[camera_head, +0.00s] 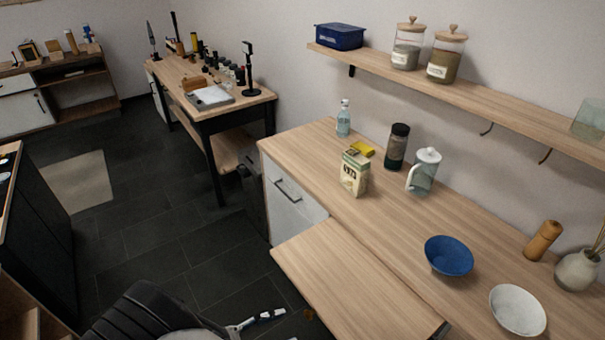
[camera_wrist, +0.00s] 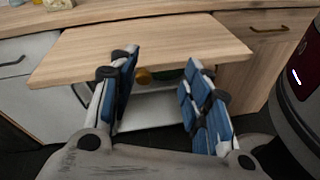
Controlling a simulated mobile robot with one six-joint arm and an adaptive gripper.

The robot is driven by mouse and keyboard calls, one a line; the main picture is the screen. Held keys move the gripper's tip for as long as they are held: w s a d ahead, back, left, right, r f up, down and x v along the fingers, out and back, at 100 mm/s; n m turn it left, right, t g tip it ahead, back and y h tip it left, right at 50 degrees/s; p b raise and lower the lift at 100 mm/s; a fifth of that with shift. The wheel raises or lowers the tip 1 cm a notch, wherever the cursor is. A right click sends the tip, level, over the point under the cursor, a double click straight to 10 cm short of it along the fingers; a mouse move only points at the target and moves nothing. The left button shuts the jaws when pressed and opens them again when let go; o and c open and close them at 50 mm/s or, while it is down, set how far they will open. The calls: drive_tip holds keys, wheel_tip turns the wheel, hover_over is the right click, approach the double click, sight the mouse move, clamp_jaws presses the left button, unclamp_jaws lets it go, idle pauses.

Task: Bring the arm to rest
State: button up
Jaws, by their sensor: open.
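My gripper (camera_wrist: 161,66) fills the lower part of the wrist view. Its two blue-padded fingers are spread apart with nothing between them. They point at the front of a wooden pull-out board (camera_wrist: 185,42), and I cannot tell how far short of it they stop. In the head view my gripper (camera_head: 262,317) shows only in part at the bottom edge, low beside the same board (camera_head: 345,280), over the dark floor.
The counter (camera_head: 395,220) holds a carton (camera_head: 354,173), a glass jug (camera_head: 424,171), a blue bowl (camera_head: 448,256) and a white bowl (camera_head: 517,310). A wall shelf (camera_head: 470,95) runs above. A workbench (camera_head: 180,70) stands behind. Dark floor (camera_head: 150,225) lies open at left.

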drive_tip(key=d+r+m+g+y, duration=0.7)
drive_tip(key=d+r+m, duration=0.4)
drive_tip(key=r, duration=0.6)
drive_tip(key=s+d+r+m+t+y, duration=0.4)
drive_tip(key=s+d+r+m+y, duration=0.2)
drive_tip(key=s+d+r+m, duration=0.3)
drive_tip(key=shift+s+d+r+y, duration=0.15)
drive_tip(key=shift+s+r+y, duration=0.3)
drive_tip(key=shift+r, duration=0.4)
drive_tip(key=shift+d+m, duration=0.1)
drive_tip(key=shift+m, duration=0.2)
